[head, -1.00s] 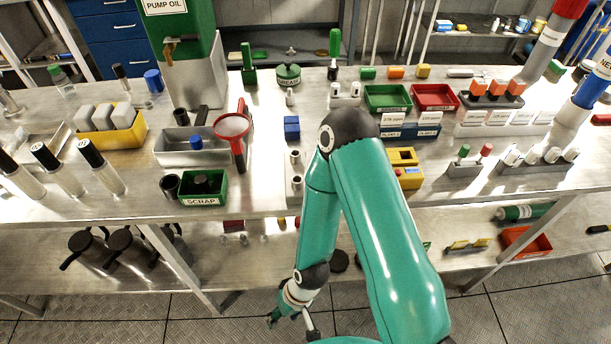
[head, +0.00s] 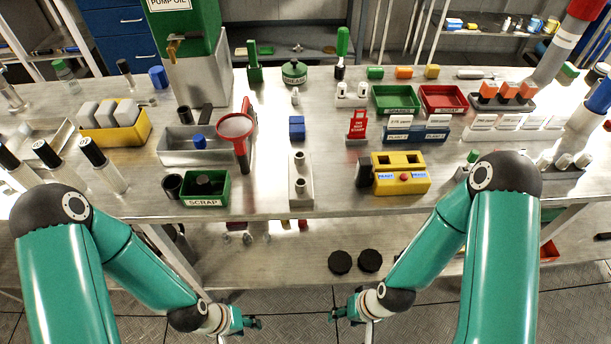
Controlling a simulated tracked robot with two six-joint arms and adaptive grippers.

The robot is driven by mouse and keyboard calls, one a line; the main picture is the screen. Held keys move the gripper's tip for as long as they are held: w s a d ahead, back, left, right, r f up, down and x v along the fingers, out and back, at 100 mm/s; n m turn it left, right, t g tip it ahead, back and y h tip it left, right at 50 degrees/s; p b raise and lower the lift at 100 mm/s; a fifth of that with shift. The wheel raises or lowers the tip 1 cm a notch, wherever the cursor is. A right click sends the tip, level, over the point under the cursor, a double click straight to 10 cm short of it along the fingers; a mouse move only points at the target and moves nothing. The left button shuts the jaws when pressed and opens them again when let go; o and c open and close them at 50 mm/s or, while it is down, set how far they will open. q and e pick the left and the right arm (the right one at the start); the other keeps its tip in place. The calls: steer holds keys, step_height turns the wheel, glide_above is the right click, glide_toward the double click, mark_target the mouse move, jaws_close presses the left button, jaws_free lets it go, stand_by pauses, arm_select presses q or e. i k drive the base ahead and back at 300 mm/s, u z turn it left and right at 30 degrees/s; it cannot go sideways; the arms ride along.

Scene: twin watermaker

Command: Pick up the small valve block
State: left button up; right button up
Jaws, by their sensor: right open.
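A silver block with two round ports on top (head: 300,190) stands near the bench's front edge, at the middle; it looks like a valve block. A small blue block (head: 296,127) stands behind it; I cannot tell for certain which is the small valve block. My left gripper (head: 256,322) is low in front of the bench, below and left of the silver block; its jaw opening is unclear. My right gripper (head: 342,309) is open and empty, below and right of the silver block. Neither gripper touches a block.
The lower shelf (head: 290,265) holds two black discs (head: 340,262). Bare bench surrounds the silver block.

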mark_target(300, 178)
steer(key=z, duration=0.65)
steer(key=i, duration=0.15)
steer(key=u, duration=2.8)
steer(key=k, duration=1.7)
steer(key=z, duration=0.65)
steer(key=i, duration=0.95)
steer(key=u, duration=0.05)
